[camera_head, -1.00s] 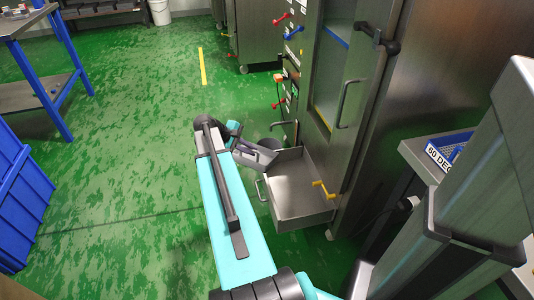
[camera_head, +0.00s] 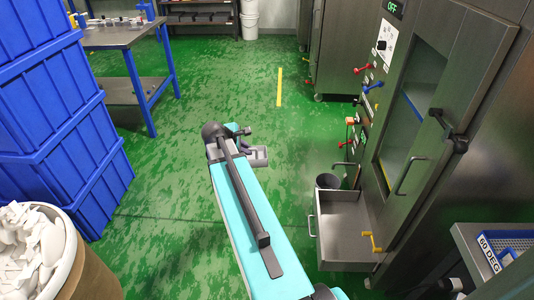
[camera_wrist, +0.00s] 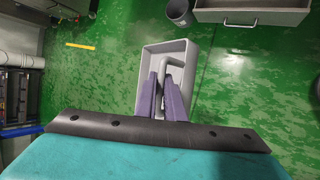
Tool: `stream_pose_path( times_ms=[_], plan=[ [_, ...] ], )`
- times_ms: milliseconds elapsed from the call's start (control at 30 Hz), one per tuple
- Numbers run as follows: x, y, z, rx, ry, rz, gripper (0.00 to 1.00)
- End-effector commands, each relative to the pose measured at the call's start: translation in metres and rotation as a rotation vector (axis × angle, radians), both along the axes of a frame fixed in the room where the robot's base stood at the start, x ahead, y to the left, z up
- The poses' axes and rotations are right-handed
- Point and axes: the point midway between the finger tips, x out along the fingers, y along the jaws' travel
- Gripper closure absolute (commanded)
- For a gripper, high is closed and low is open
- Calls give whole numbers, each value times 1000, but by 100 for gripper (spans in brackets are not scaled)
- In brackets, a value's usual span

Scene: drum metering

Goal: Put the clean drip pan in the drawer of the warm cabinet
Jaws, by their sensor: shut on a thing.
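My gripper (camera_wrist: 164,97) is shut on the raised handle of a grey, shallow rectangular drip pan (camera_wrist: 150,62). The pan hangs over the green floor, and its visible inside looks empty. In the head view the pan (camera_head: 258,157) shows partly behind the end of my arm. The steel cabinet (camera_head: 465,95) on the right has a windowed door and an open drawer (camera_head: 340,222) low at its front. The drawer's visible inside looks bare. Its front also shows at the top of the wrist view (camera_wrist: 250,17). The pan is apart from the drawer, to its left and farther back.
A dark bucket (camera_head: 328,181) stands on the floor just behind the drawer. A yellow handle (camera_head: 372,241) sits at the drawer's right side. Blue crates (camera_head: 60,130) and a bin of white pieces (camera_head: 75,260) stand on the left. The middle floor is clear.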

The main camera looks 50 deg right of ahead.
Motion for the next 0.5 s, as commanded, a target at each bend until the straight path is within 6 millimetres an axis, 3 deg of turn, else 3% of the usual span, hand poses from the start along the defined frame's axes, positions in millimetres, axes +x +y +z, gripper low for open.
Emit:
stream_pose_path(
  times_ms=[33,500],
  plan=[
    [9,12,21,-1,-5,44,100],
    [80,119,127,-2,-3,450,100]
  ],
)
